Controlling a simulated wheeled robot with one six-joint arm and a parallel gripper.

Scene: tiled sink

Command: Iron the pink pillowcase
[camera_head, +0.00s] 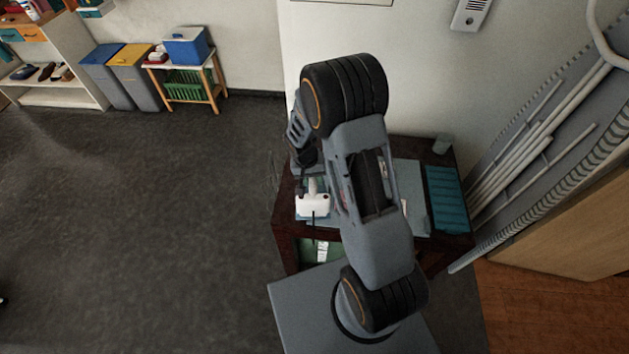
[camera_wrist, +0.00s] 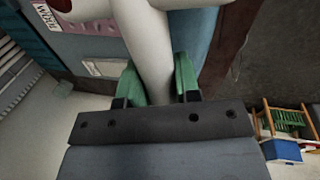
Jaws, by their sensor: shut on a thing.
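A white iron (camera_head: 313,205) with a blue lower edge is at the left side of a grey-blue mat (camera_head: 412,180) on a dark wooden table (camera_head: 285,225). My gripper's green fingers (camera_wrist: 158,80) are on either side of the iron's white handle (camera_wrist: 152,45) in the wrist view, and shut on it. In the head view my arm hides much of the mat and most of the gripper. I cannot make out the pink pillowcase for sure. I cannot tell whether the iron touches the mat.
A wall stands behind the table. White pipes (camera_head: 545,140) are on the right. Open floor lies left, with bins (camera_head: 135,75) and a small rack (camera_head: 190,85) beyond.

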